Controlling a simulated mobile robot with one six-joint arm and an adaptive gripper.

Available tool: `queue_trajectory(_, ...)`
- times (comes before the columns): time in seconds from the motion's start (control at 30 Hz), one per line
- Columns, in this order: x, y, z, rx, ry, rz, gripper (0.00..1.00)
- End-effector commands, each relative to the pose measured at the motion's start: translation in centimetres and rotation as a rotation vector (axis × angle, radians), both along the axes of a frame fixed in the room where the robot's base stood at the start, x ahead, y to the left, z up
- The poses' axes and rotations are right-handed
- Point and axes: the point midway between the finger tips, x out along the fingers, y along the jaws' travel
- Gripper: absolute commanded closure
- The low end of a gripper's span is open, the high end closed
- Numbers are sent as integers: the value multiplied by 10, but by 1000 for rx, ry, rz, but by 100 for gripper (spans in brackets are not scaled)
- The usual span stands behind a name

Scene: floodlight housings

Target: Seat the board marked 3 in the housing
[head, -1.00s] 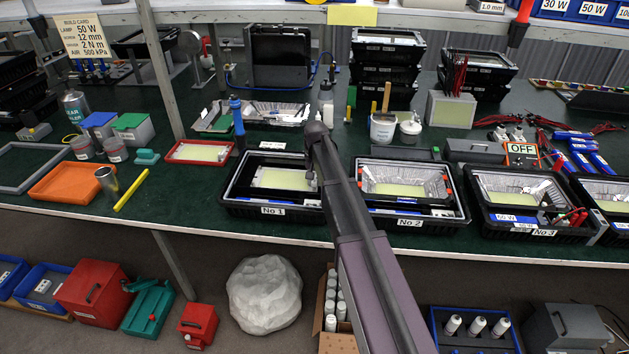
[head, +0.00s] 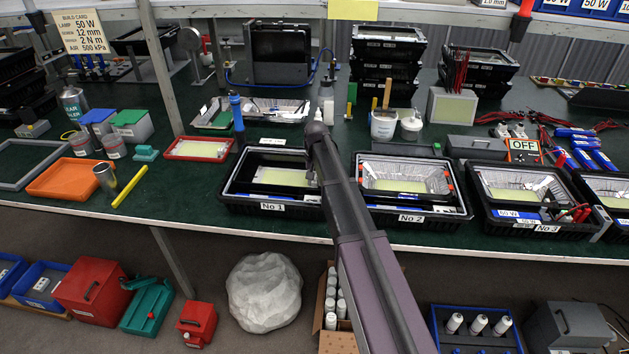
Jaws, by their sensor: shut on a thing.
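My arm crosses the middle of the head view and hides whatever is behind it. Housing No 1 (head: 228,200) is a black tray left of the arm, with a pale yellow panel (head: 285,177) inside. Housing No 2 (head: 463,212) is right of the arm; it holds a silver reflector with a pale yellow panel (head: 400,186) and orange-red along its edges. Housing No 3 (head: 490,226) is further right, with a yellow panel (head: 518,194) and blue-labelled parts. I cannot read a 3 on any board.
White pots (head: 383,125) and stacked black housings (head: 386,73) stand behind. Bare green bench (head: 185,190) shows at front left.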

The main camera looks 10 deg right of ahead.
Motion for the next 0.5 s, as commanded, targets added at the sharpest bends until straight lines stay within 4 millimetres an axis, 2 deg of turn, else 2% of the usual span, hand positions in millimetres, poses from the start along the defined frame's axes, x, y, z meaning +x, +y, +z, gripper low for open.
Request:
queue_trajectory(0.17,0,0,-4,0,0,0,100)
queue_trajectory(0.2,0,0,-3,0,0,0,66)
queue_trajectory(0.3,0,0,-3,0,0,0,37)
queue_trajectory(0.33,0,0,-3,0,0,0,32)
queue_trajectory(0.5,0,0,-3,0,0,0,32)
